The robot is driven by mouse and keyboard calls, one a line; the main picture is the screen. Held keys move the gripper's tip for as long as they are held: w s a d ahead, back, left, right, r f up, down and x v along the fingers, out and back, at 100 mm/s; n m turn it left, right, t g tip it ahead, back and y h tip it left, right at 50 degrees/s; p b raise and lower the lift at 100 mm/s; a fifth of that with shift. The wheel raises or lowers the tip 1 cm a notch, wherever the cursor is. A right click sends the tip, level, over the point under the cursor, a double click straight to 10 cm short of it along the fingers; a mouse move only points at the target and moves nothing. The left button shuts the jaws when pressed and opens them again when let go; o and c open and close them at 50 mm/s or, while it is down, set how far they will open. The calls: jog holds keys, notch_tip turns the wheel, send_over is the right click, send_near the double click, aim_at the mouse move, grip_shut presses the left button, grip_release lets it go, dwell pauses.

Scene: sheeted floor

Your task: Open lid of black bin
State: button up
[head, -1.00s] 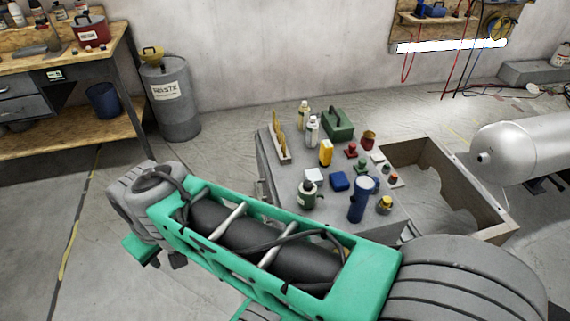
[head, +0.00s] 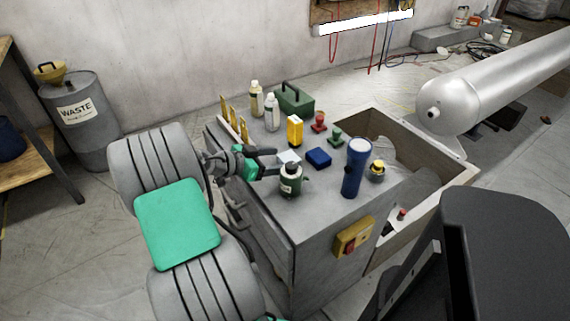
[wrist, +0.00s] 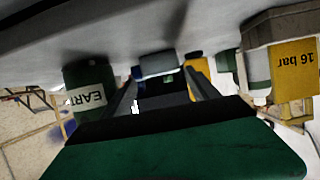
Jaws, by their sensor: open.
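No bin with a black lid can be made out for certain. A dark, angular object (head: 470,250) fills the lower right of the head view, cut off by the frame; I cannot tell whether it is the bin or part of me. My gripper (head: 276,164) is open over the left part of the grey bench top, beside the dark green bottle. In the wrist view, which looks upside down, its fingers (wrist: 163,95) stand apart. A small pale block (head: 289,156) lies just beyond the fingertips; it also shows in the wrist view (wrist: 157,65). I cannot see contact.
The grey bench (head: 270,225) holds the dark green bottle (head: 291,181), a blue cylinder (head: 354,170), a blue block (head: 319,157), a yellow block (head: 295,131) and a green toolbox (head: 294,100). A grey waste drum (head: 82,115) stands left. A silver tank (head: 500,80) is at right.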

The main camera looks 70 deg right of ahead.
aim_at(283, 159)
jog(key=x, duration=0.5)
jog(key=shift+w+d+f, duration=0.1)
jog(key=shift+d+f, duration=0.05)
jog(key=shift+f, duration=0.15)
jog(key=shift+c, duration=0.2)
